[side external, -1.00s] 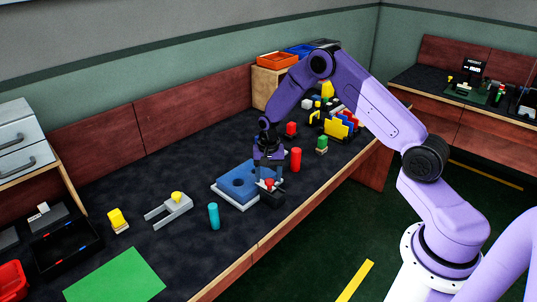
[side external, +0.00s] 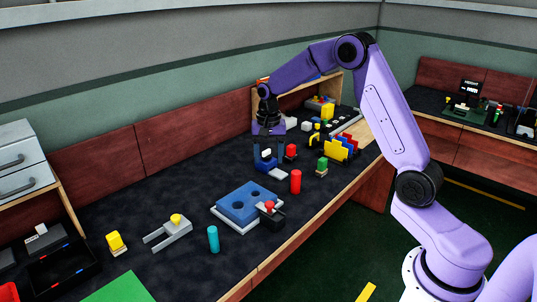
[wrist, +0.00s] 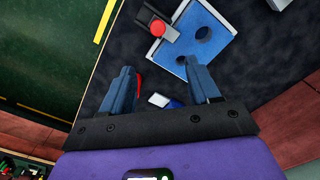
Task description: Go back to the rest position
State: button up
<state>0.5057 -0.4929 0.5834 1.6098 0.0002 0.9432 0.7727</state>
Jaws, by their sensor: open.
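My gripper (side external: 268,158) is open and empty, raised above the dark tabletop behind the blue block. In the wrist view its two fingers (wrist: 166,88) are spread apart with nothing held between them. The blue block with round holes (side external: 243,204) sits on a white base on the table; it also shows in the wrist view (wrist: 187,62). A black piece with a red knob (side external: 270,217) stands at the block's front right corner, and it shows in the wrist view too (wrist: 157,31). My gripper is apart from both.
A red cylinder (side external: 295,181), a teal cylinder (side external: 213,239) and a grey fork-shaped piece with a yellow knob (side external: 168,231) stand around the block. Several colored plates in a rack (side external: 341,148) and a green-topped block (side external: 322,166) are farther right.

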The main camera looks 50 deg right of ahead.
jog(key=shift+r, duration=0.15)
jog(key=s+a+r+n, duration=0.3)
jog(key=s+a+n, duration=0.2)
jog(key=s+a, duration=0.25)
jog(key=s+a+r+n, duration=0.2)
jog(key=s+a+n, duration=0.35)
jog(key=s, duration=0.25)
jog(key=s+n, duration=1.1)
jog(key=s, duration=1)
jog(key=shift+s+d+r, duration=0.15)
jog(key=shift+s+d, duration=0.2)
